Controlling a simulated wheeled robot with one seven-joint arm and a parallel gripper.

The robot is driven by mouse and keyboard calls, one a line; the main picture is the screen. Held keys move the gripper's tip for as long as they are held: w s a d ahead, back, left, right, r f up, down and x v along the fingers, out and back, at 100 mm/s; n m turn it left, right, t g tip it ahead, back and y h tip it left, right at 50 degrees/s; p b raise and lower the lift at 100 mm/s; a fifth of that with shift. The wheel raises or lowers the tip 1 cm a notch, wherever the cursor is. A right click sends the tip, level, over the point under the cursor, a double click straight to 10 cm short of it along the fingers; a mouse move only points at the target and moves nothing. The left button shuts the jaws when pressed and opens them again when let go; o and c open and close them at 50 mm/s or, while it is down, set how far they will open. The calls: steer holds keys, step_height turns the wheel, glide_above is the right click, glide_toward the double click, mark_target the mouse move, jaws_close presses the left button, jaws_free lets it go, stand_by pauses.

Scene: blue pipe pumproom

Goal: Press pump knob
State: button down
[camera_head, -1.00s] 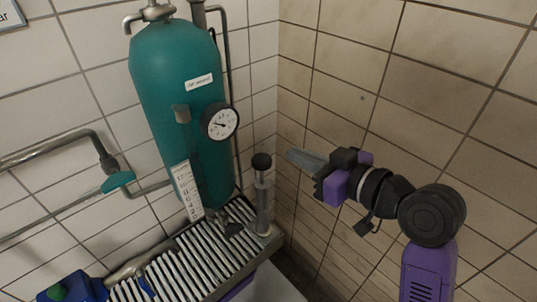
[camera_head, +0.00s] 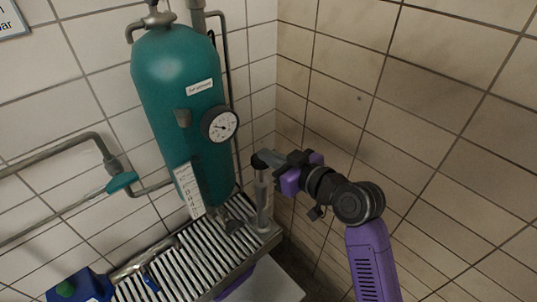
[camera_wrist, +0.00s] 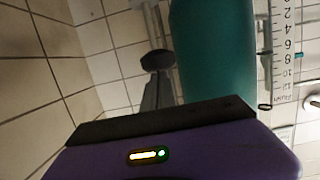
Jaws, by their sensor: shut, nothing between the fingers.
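The pump is a slim upright clear-grey cylinder (camera_head: 264,203) on the slatted metal platform, with a round black knob (camera_head: 261,160) on top. My gripper (camera_head: 268,157) is shut and empty. Its fingertips are at the knob's right side in the head view, overlapping it; I cannot tell whether they touch. In the wrist view the black knob (camera_wrist: 158,60) shows just beyond the tips of my grey fingers (camera_wrist: 157,88). The lower part of the pump is hidden there.
A teal tank (camera_head: 180,100) with a round gauge (camera_head: 220,124) and a white scale plate (camera_head: 189,190) stands left of the pump. The slatted platform (camera_head: 190,262) lies below. A tiled wall (camera_head: 420,110) is close on the right. A pipe with a teal valve handle (camera_head: 122,182) runs along the left wall.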

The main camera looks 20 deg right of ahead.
step_height(320, 180, down, 6)
steer(key=b, duration=0.5)
steer(key=shift+f, duration=0.2)
steer(key=shift+s+f, duration=0.1)
steer(key=shift+r+p, duration=0.35)
steer(key=shift+r, duration=0.25)
steer(key=s+d+r, duration=0.3)
steer(key=s+r, duration=0.3)
steer(key=s, duration=0.3)
stand_by(1.4)
